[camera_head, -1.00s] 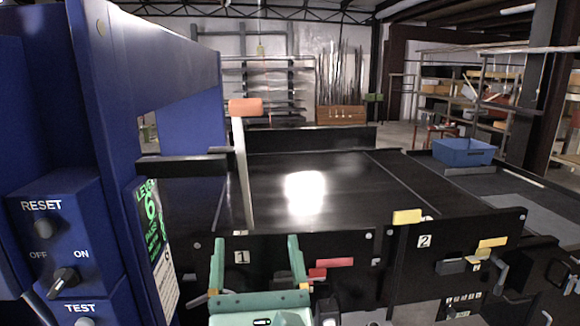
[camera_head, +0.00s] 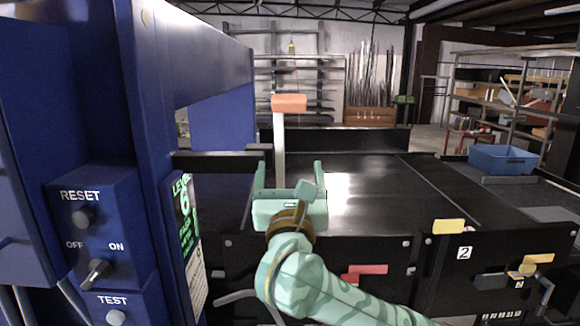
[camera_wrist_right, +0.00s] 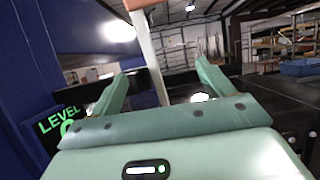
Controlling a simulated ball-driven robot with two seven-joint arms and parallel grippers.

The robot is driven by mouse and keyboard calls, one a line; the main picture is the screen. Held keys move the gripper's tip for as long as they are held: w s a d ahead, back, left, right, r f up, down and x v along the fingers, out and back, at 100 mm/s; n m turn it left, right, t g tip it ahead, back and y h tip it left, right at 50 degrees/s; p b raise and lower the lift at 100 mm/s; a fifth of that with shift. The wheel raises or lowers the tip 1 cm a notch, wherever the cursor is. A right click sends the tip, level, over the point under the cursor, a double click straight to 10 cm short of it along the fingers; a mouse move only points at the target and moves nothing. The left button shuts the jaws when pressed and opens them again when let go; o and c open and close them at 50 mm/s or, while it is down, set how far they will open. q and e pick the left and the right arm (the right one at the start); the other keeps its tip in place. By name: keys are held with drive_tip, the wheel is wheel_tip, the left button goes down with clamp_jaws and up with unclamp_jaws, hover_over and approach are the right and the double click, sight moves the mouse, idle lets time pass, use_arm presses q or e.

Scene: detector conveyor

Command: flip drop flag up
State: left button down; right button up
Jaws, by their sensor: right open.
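A pale upright post with an orange flag (camera_head: 289,103) on top stands at the left side of the black conveyor. My right gripper (camera_head: 289,168) is open, and its two green fingers appear on either side of the post's lower part. In the right wrist view the post (camera_wrist_right: 149,55) rises between the open fingertips (camera_wrist_right: 168,72), leaning slightly in the picture. I cannot tell how far beyond the fingers it is, and I see no clear contact. A red tab (camera_head: 368,269) and yellow tabs (camera_head: 448,226) are on the black front panels. My left gripper is not in view.
A blue detector frame (camera_head: 150,100) with a control box (camera_head: 95,245) marked RESET, OFF/ON and TEST stands close on the left. A dark bar (camera_head: 215,161) juts from it near the post. A blue bin (camera_head: 503,158) sits at the right. The conveyor top is clear.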

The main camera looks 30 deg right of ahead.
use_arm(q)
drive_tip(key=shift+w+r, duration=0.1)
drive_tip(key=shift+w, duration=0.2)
use_arm(e)
drive_tip(key=shift+w+d+r, duration=0.1)
drive_tip(key=shift+w, duration=0.1)
clamp_jaws()
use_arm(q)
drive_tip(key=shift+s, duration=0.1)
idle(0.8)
use_arm(e)
unclamp_jaws()
